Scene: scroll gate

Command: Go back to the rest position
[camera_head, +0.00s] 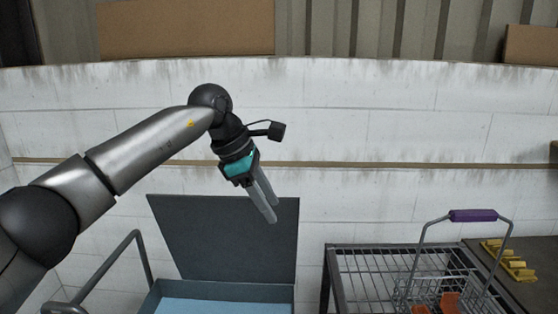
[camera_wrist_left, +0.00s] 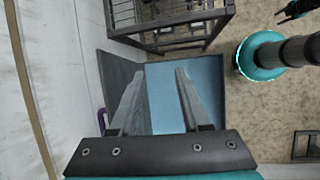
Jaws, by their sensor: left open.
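My left gripper (camera_head: 270,205) is open and empty in the head view, its two grey fingers pointing down and to the right. It hangs in the air in front of the raised dark lid of a blue-lined box (camera_head: 168,299). In the left wrist view, the two open fingers (camera_wrist_left: 155,85) have nothing between them, and the blue box floor (camera_wrist_left: 166,110) shows below. My right gripper cannot be made out in the head view.
A wire rack (camera_head: 345,265) stands at the lower right, with a purple-handled basket (camera_head: 473,215) holding orange items. Yellow pieces (camera_head: 515,262) lie on a dark surface at the right edge. A grey rail (camera_head: 140,250) is at the lower left. A white block wall (camera_head: 400,120) spans the back.

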